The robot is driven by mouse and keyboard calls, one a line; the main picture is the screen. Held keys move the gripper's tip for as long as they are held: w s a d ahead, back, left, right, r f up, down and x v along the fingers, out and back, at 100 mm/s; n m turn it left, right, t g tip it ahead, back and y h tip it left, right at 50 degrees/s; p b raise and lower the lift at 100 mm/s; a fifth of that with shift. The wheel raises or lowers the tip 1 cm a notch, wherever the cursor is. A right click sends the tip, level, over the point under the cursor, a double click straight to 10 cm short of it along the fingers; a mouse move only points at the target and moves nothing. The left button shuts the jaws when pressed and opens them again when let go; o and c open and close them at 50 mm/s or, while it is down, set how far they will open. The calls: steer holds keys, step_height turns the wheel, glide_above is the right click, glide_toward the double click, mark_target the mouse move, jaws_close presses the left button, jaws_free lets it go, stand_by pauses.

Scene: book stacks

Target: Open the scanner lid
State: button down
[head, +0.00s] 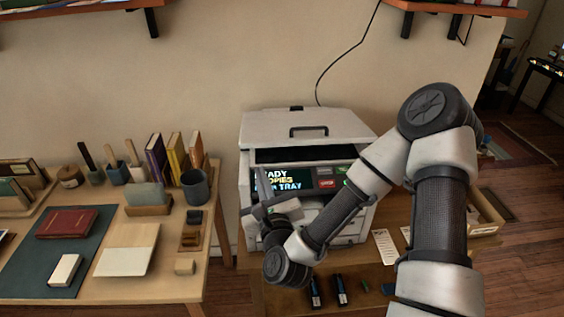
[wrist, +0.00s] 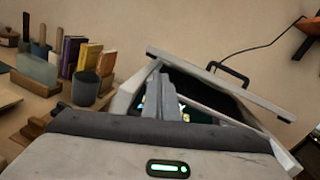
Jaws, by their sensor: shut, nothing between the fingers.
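The scanner is a pale grey-white machine (head: 360,205) on a low wooden table. Its lid (head: 270,122) is on top, with a dark bar handle (head: 308,130) near the front; the handle also shows in the wrist view (wrist: 230,72). Below is a lit display (head: 284,180) with coloured buttons. My gripper (head: 261,172) is shut and empty in front of the display's left part, below the lid handle. In the wrist view its fingers (wrist: 171,75) point toward the gap. They appear apart from the handle.
A desk at left holds a grey cup (head: 195,187), upright books (head: 176,155), a red book (head: 67,223) and a pale laptop-like slab (head: 128,255). A wall shelf (head: 455,8) overhangs at upper right. Dark cylinders (head: 340,290) lie before the scanner. The space above the lid looks clear.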

steer(key=s+d+m+h, duration=0.2)
steer(key=d+m+h, duration=0.1)
steer(key=d+m, duration=0.15)
steer(key=w, duration=0.5)
steer(key=w+p, duration=0.1)
steer(key=w, duration=0.4)
steer(key=shift+w+a+r, duration=0.1)
steer(key=shift+a+r, duration=0.05)
steer(key=shift+a, duration=0.05)
